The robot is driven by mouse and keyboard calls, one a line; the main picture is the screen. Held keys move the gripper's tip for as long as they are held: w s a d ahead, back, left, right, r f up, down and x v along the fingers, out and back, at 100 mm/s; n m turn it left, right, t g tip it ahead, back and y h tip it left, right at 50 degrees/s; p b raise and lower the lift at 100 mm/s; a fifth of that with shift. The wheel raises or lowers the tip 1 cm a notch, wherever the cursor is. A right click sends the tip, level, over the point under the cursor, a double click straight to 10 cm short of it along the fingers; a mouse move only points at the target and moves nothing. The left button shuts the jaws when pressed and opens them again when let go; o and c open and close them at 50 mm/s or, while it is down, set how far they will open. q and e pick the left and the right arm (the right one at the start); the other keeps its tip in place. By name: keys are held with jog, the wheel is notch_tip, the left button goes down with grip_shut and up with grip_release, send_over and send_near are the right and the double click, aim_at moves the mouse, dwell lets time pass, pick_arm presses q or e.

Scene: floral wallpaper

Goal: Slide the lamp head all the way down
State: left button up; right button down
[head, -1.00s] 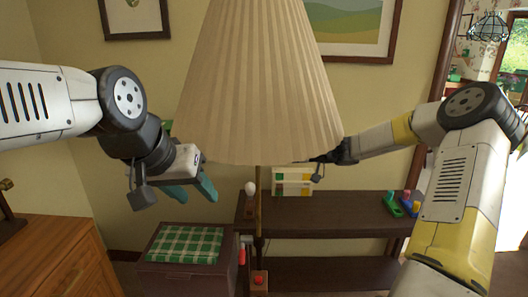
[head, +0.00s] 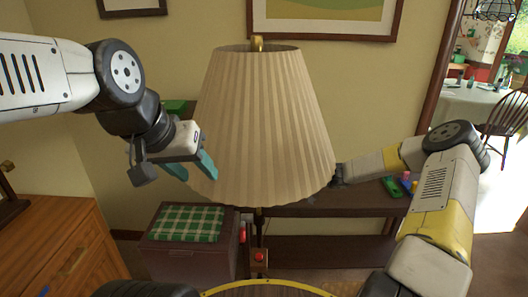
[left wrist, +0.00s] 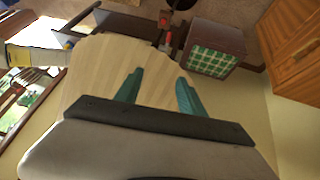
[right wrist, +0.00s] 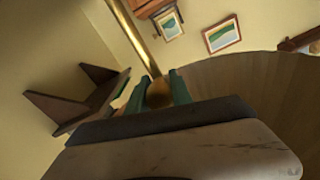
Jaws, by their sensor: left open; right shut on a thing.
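The lamp head has a cream pleated shade (head: 265,130), upright in the middle of the head view, with a brass top. Its pole (head: 259,222) shows below the shade. My left gripper (head: 193,172) is open and empty at the shade's left side; contact is unclear. The left wrist view shows the shade (left wrist: 95,65) behind its spread fingers. My right gripper (right wrist: 160,78) is shut on a brownish, rounded knob (right wrist: 159,95) near the brass pole (right wrist: 135,35). The shade hides this gripper in the head view. The striped shade (right wrist: 250,85) fills the right of the right wrist view.
A dark shelf (head: 335,209) stands behind the lamp. A dark box with a green checked top (head: 187,223) is to its left. A small box with a red button (head: 259,257) is low near the pole. A wooden cabinet (head: 65,250) is at far left.

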aim_at(264, 214)
notch_tip(264, 214, down, 14)
jog(key=shift+d+f, duration=0.1)
jog(key=shift+f, duration=0.1)
dwell(0.4)
jog(key=c, duration=1.1)
grip_release()
jog(key=shift+c, duration=0.2)
jog(key=d, duration=0.7)
jog(key=shift+d, duration=0.4)
